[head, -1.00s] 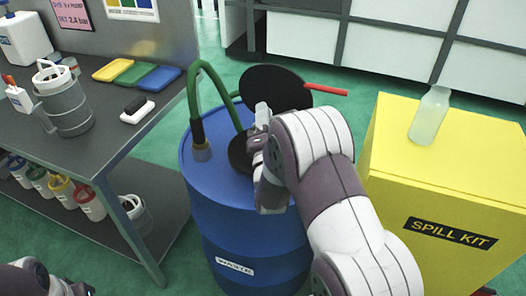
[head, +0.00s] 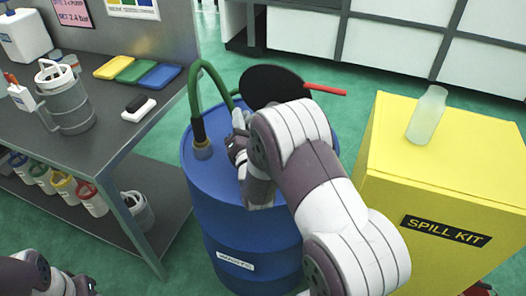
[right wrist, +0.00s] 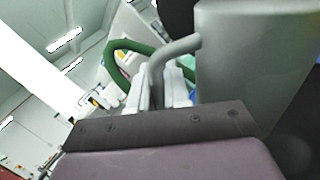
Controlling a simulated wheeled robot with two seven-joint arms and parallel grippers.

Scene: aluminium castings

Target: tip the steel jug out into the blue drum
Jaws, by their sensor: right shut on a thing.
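The blue drum (head: 222,222) stands upright in the middle of the head view, with a dark round lid (head: 268,86) raised at its far side. My right gripper (head: 240,135) is above the drum top, partly hidden by my own arm. In the right wrist view, my right gripper (right wrist: 168,85) is shut on the curved handle of the grey steel jug (right wrist: 248,60). The jug's body is beside the fingers; its mouth and contents are out of sight. In the head view the arm hides the jug. Part of my left arm shows at the bottom left; its fingers are unclear.
A green hose (head: 198,88) runs into the drum top. A yellow spill kit box (head: 450,165) stands close on the right, with a translucent bottle (head: 427,115) on it. On the left, a grey bench (head: 105,150) holds another grey jug (head: 66,105) and coloured trays.

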